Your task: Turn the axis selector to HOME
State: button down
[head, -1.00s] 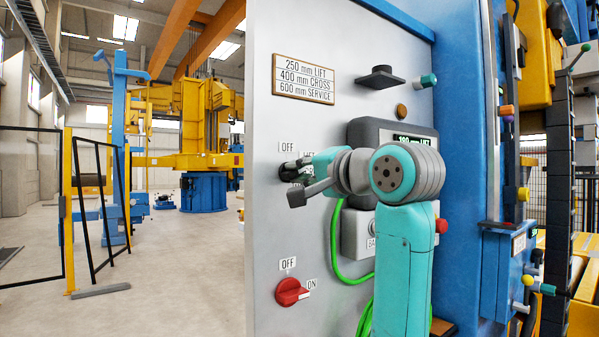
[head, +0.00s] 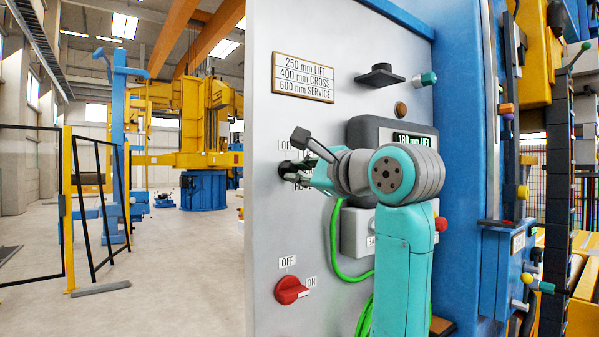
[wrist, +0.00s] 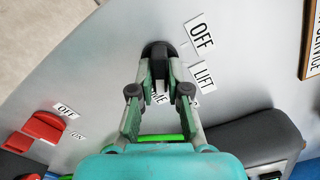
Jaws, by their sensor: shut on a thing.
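The axis selector is a small black knob on the grey panel; it shows at the far end of my fingers in the wrist view (wrist: 156,50) and mostly behind them in the head view (head: 285,168). My gripper (wrist: 159,74) is closed on the selector knob, one finger on each side. Around the knob, the OFF label (wrist: 201,35) and LIFT label (wrist: 204,76) are readable. A label ending in "ME" (wrist: 159,98) shows between my fingers, partly hidden. Another label by the right finger is mostly covered. I cannot tell exactly which label the knob points at.
A red OFF/ON switch (head: 291,291) sits lower on the panel. A dark display box (head: 378,130) reading "180 mm LIFT" is to the right, above a grey button box (head: 354,232). A green cable (head: 335,250) hangs below. Open floor lies left of the panel.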

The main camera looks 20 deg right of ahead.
jog(key=shift+f+m, duration=0.15)
jog(key=shift+m, duration=1.35)
jog(key=c, duration=1.2)
grip_release()
jog(key=shift+o, duration=0.3)
jog(key=shift+s, duration=0.1)
jog(key=v, duration=1.2)
